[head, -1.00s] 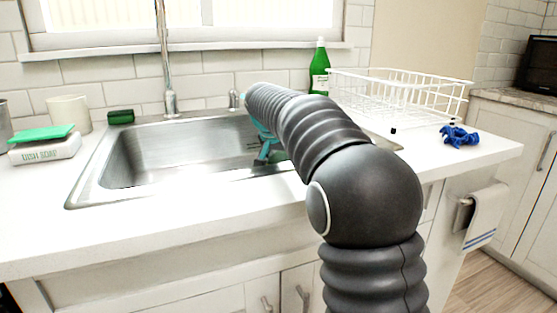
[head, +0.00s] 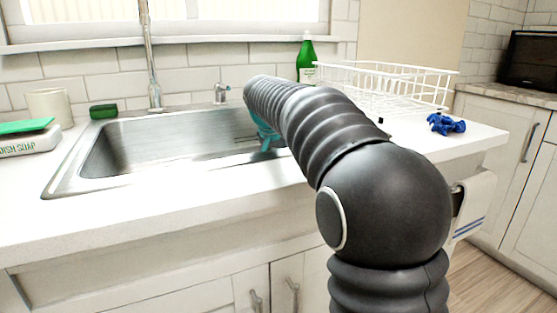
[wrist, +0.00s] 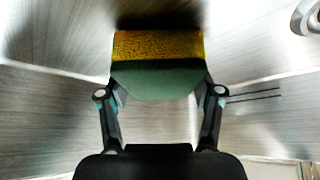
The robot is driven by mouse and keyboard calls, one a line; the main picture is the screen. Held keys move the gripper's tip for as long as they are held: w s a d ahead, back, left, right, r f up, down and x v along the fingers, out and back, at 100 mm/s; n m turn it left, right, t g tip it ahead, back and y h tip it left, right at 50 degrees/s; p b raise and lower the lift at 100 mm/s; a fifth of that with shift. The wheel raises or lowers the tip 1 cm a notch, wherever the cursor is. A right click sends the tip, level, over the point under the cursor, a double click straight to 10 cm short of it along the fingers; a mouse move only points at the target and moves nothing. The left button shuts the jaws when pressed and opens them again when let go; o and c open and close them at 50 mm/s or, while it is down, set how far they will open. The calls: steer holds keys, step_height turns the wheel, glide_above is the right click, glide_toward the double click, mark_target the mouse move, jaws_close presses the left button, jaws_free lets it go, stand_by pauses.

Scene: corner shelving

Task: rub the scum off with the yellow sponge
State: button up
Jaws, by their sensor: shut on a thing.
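The yellow sponge (wrist: 158,45) with a dark green backing shows in the wrist view, held between the two fingers of my gripper (wrist: 160,82). Its yellow face points away from my palm, toward the sink's metal wall. A dark patch (wrist: 158,14) lies just beyond the sponge; I cannot tell whether it is scum or shadow. Thin dark lines (wrist: 255,95) mark the metal to the right. In the head view my gripper (head: 265,138) is inside the right part of the steel sink (head: 170,150), mostly hidden by my arm and the rim.
A faucet (head: 150,60) and a small tap (head: 221,95) stand behind the sink. A green bottle (head: 306,60), a white dish rack (head: 400,88) and a blue object (head: 446,124) are right. A green block (head: 103,111), mug (head: 50,107) and soap box (head: 30,138) are left.

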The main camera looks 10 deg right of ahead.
steer(key=shift+s+d+f+b, duration=0.15)
steer(key=shift+s+b, duration=0.35)
steer(key=shift+s, duration=0.4)
steer(key=shift+s+d+b, duration=0.15)
steer(key=shift+s+b, duration=0.4)
steer(key=shift+s, duration=0.4)
steer(key=shift+s+d+f+b, duration=0.15)
steer(key=shift+s+b, duration=0.35)
steer(key=shift+s, duration=0.4)
steer(key=shift+s+d+f+b, duration=0.1)
steer(key=shift+s+f+b, duration=0.15)
steer(key=shift+f+b, duration=0.15)
steer(key=shift+d, duration=0.1)
steer(key=shift+s, duration=0.1)
steer(key=shift+r+p, duration=0.5)
steer(key=shift+r, duration=0.1)
steer(key=r+p, duration=0.1)
steer(key=p, duration=0.1)
steer(key=shift+r+g+p, duration=0.2)
steer(key=shift+g+p, duration=0.1)
steer(key=shift+r+p, duration=1.15)
steer(key=shift+r, duration=0.55)
